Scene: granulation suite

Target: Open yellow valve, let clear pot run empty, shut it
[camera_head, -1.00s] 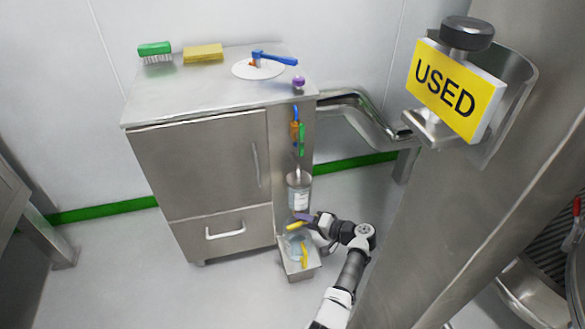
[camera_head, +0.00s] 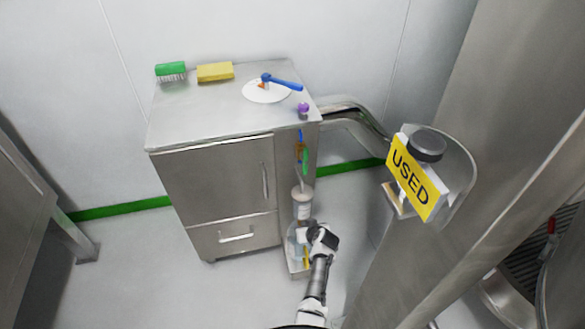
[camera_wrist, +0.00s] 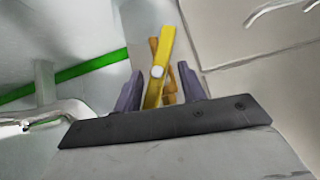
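The clear pot (camera_head: 302,205), with a pale label, is upright at the right side of the steel cabinet, below the hanging coloured fittings. The yellow valve (camera_wrist: 157,72) shows in the wrist view as a yellow lever with a white pivot cap and an orange-brown body behind it. My gripper (camera_wrist: 163,90) is open, with one purple finger on each side of the lever and small gaps visible. In the head view my gripper (camera_head: 312,232) is just below the pot and hides the valve. The liquid level in the pot cannot be made out.
A steel bin (camera_head: 297,272) with a yellow strip (camera_head: 306,256) showing stands below the pot, partly hidden by my arm. The cabinet (camera_head: 218,183) is close on the left. A yellow USED sign (camera_head: 412,177) on a steel column is at right. Floor at front left is clear.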

